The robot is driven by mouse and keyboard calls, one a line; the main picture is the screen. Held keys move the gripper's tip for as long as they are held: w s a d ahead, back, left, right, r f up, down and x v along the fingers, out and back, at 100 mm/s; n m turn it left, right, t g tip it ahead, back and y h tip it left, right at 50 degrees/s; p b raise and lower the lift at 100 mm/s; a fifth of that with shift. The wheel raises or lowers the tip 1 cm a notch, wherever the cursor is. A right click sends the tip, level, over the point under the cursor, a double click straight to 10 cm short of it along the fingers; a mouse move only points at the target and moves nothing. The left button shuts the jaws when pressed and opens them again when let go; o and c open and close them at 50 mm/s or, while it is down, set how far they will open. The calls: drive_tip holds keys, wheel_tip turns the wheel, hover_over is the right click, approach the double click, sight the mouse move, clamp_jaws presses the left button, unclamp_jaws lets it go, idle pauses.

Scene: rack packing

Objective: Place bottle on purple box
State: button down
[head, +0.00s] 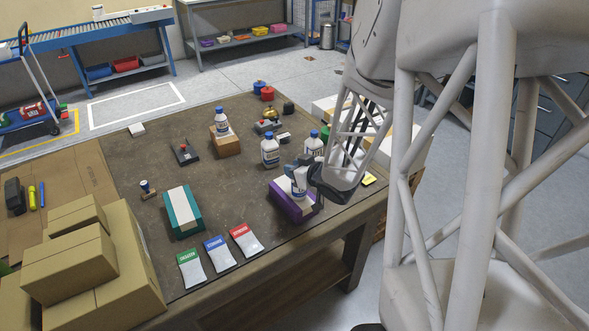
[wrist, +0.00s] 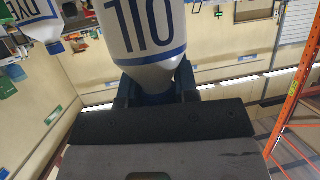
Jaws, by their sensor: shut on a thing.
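A white bottle (head: 299,188) with a blue label hangs under my gripper (head: 302,166) at the purple box (head: 280,203), near the table's right front edge. In the wrist view the bottle (wrist: 145,35) fills the top middle, its neck between my fingers (wrist: 155,90). My gripper is shut on the bottle near its cap. The bottle looks upright over the box top. My gripper partly hides it, and I cannot tell whether its base touches the box.
Two similar bottles (head: 270,151) (head: 313,146) stand just behind the purple box. Another bottle (head: 221,122) stands on a brown box (head: 226,146). A teal box (head: 183,213) lies left, with several labelled packets (head: 219,254) in front. Brown cartons (head: 70,255) fill the left front.

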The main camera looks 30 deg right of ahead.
drive_tip(key=shift+f, duration=0.25)
drive_tip(key=c, duration=0.9)
unclamp_jaws()
drive_tip(key=shift+o, duration=0.2)
drive_tip(key=shift+r, duration=0.15)
drive_tip(key=shift+v, duration=0.9)
drive_tip(key=shift+s+d+r, duration=0.1)
drive_tip(key=shift+s+r, duration=0.1)
drive_tip(key=shift+r, duration=1.05)
drive_tip(key=shift+s+r, duration=0.15)
drive_tip(key=shift+r, duration=1.05)
drive_tip(key=shift+s+r, duration=0.2)
drive_tip(key=shift+r, duration=1.05)
